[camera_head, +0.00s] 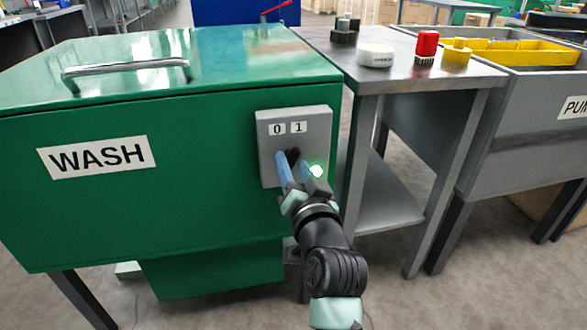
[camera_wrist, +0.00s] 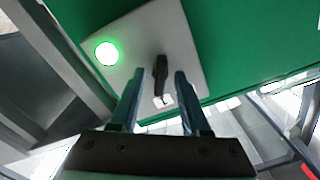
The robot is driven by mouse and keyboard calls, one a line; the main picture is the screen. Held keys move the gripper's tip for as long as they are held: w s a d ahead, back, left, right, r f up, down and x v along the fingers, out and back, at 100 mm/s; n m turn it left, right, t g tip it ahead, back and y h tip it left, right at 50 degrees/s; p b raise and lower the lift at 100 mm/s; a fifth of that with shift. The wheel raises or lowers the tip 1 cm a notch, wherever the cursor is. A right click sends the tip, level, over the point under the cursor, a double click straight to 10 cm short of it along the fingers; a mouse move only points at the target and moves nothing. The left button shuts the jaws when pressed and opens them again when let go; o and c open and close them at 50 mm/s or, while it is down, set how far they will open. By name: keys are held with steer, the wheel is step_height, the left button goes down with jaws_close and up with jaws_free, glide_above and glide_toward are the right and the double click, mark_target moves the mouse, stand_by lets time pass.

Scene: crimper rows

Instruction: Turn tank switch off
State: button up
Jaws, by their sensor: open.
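The green wash tank (camera_head: 200,200) has a grey switch panel (camera_head: 323,125) on its front, with labels 0 and 1 (camera_head: 288,128) above a black switch knob (camera_head: 293,155). A round green lamp (camera_head: 316,171) on the panel is lit; it also shows in the wrist view (camera_wrist: 106,53). My gripper (camera_head: 294,166) is open at the panel. In the wrist view the knob (camera_wrist: 160,72) lies between the two fingers (camera_wrist: 158,84), with gaps visible beside it. Its long end lies near a white label (camera_wrist: 163,100); I cannot read which digit it points to.
A metal side table (camera_head: 400,85) stands right of the tank with a white round part (camera_head: 375,55), a red-topped part (camera_head: 427,45) and a yellow part (camera_head: 457,51). Farther right is a grey tank with a yellow tray (camera_head: 510,51). Grey floor shows below.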

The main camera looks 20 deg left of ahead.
steer(key=shift+w+a, duration=0.1)
jaws_close()
steer(key=shift+f+n+b, duration=0.1)
steer(key=shift+n+b, duration=0.25)
steer(key=shift+n, duration=0.05)
steer(key=shift+n+b, duration=0.45)
steer(key=shift+n, duration=0.25)
steer(key=n+b, duration=0.2)
steer(key=n, duration=0.1)
steer(key=n+b, duration=0.3)
steer(key=n, duration=0.3)
steer(key=shift+n, duration=0.4)
